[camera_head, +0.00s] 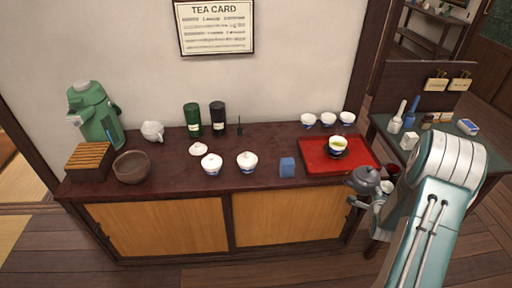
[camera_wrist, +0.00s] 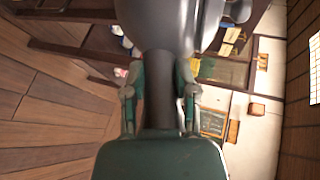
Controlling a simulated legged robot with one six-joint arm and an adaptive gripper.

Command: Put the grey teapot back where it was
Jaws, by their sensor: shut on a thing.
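The grey teapot (camera_head: 363,179) is at the right front corner of the dark cabinet in the head view, next to the red tray (camera_head: 314,164). My gripper (camera_head: 377,203) is shut on it, and my arm comes in from the lower right. In the wrist view the teapot (camera_wrist: 170,22) fills the top middle, with its handle (camera_wrist: 160,105) running down between the two fingers (camera_wrist: 160,90). The teapot looks held up off the cabinet top, but the gap beneath it is hard to judge. My arm hides part of the area to its right.
On the red tray stands a cup of green tea (camera_head: 338,146). White cups (camera_head: 327,119) stand behind it. A side table (camera_head: 462,150) holds small items.

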